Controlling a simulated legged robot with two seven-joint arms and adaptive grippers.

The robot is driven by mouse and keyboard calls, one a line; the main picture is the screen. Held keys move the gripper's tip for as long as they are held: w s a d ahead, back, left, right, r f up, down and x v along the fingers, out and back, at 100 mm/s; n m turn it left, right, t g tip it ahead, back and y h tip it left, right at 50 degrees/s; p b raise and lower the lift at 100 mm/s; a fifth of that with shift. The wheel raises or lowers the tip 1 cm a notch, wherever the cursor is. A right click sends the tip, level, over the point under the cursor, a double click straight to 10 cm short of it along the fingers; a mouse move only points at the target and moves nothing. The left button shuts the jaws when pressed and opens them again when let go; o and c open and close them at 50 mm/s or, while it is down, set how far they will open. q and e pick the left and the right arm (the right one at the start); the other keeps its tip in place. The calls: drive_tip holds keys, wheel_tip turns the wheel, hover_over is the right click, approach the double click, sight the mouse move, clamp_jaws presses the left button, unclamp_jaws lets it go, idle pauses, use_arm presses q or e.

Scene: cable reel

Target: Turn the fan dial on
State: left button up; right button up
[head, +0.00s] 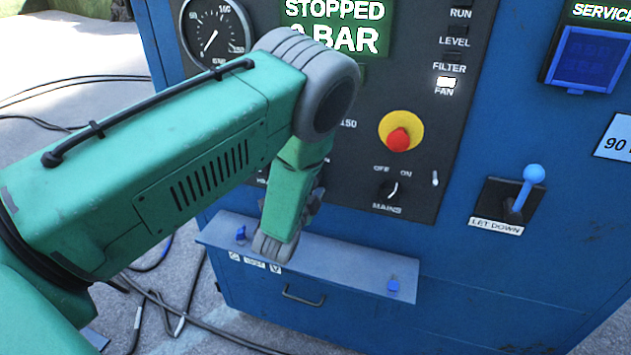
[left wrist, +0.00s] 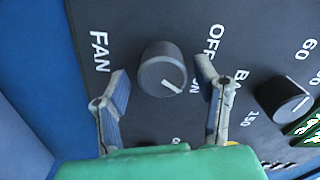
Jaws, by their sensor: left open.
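The fan dial (left wrist: 162,70) is a round black knob on the dark panel, beside the FAN label in the left wrist view. Its white pointer mark slants to the lower right, toward the partly hidden ON label; OFF is printed above that. My left gripper (left wrist: 162,76) is open, with one finger on each side of the dial. I see gaps between fingers and knob in this view. In the head view my left gripper (head: 312,203) is in front of the lower panel, and my arm hides the dial. My right gripper is in neither view.
The lit FAN lamp (head: 445,82) is on the panel. A red stop button (head: 399,139), the MAINS switch (head: 388,191) and a blue let-down lever (head: 528,186) stick out to the right. A ledge (head: 340,268) juts out below. Another knob (left wrist: 286,99) stands near my right-hand finger.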

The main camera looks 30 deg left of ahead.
use_arm(q)
drive_tip(key=v, duration=1.1)
drive_tip(key=shift+s+d, duration=0.3)
drive_tip(key=shift+d, duration=0.05)
drive_tip(key=shift+a+f, duration=0.25)
